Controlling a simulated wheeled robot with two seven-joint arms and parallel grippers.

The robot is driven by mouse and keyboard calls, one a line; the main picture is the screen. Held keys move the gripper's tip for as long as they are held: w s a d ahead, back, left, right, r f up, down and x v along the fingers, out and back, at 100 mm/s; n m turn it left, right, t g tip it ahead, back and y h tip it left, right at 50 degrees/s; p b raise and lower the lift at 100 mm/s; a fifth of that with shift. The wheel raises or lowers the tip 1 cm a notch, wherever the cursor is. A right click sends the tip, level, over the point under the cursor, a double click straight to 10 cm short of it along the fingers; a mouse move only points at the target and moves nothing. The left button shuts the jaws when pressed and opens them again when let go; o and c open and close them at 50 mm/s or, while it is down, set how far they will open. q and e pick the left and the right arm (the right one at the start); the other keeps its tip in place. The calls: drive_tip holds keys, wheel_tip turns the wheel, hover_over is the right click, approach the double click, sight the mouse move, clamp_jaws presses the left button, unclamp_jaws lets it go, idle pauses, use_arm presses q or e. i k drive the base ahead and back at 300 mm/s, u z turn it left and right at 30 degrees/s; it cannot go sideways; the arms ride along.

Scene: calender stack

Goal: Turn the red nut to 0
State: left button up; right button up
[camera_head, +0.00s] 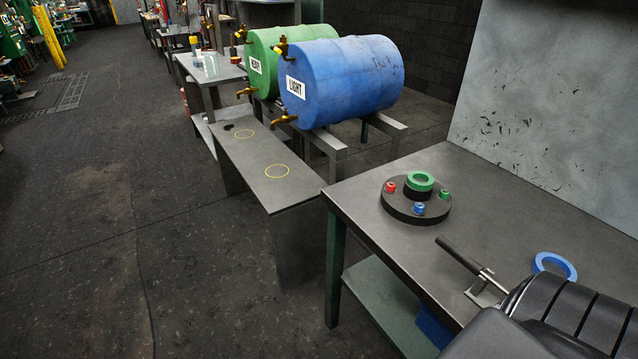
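The red nut (390,187) is small and sits on the left side of a round dark base (403,211) on the grey workbench. A green ring (420,180) rests on a dark hub at the middle of this base. A small blue nut (419,208) sits at its front and a small green nut (444,195) at its right. The marks on the nuts are too small to read, and I cannot make out a 0.
The workbench (375,200) has a dark rod with a metal bracket (465,258) and a blue ring (556,262) on it. A dark ribbed shape covers the lower right. Blue (350,80) and green (262,58) barrels lie behind a low bench (262,160). The left floor is clear.

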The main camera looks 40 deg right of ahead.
sight(389, 189)
drive_tip(key=u, duration=0.1)
drive_tip(key=i, duration=1.85)
drive_tip(key=z, duration=3.2)
